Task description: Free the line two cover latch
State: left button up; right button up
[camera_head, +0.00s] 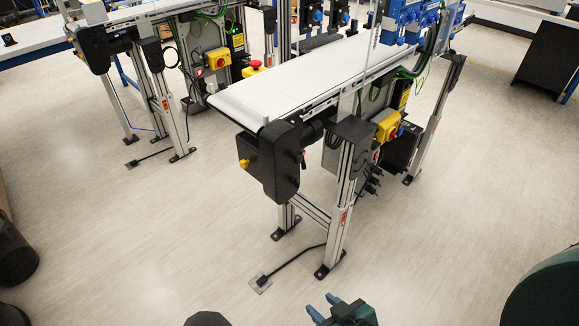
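The nearer belt conveyor (295,85) has a black end cover (270,165) at its near end. A small yellow knob (244,163) sticks out of the cover's left side; I cannot tell whether it is the line two latch. My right gripper (323,306) is at the bottom edge, low in the picture and well apart from the conveyor. Its two blue fingertips are spread, with nothing seen between them. My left gripper is not clearly in view.
A second conveyor (130,18) stands at the upper left. A yellow switch box (388,127) sits on the nearer conveyor's frame. Metal legs with feet (328,268) and a black cable (290,262) reach the floor. The floor in front is open.

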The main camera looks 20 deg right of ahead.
aim_at(296, 182)
jog(key=i+l+u, duration=0.1)
jog(key=l+u, duration=0.15)
jog(key=l, duration=0.55)
jog(key=l+u, duration=0.3)
jog(key=l, duration=0.5)
jog(key=l+u, duration=0.25)
jog(key=l, duration=0.6)
jog(key=k+l+u, duration=0.1)
jog(key=l+u, duration=0.15)
jog(key=l, duration=0.6)
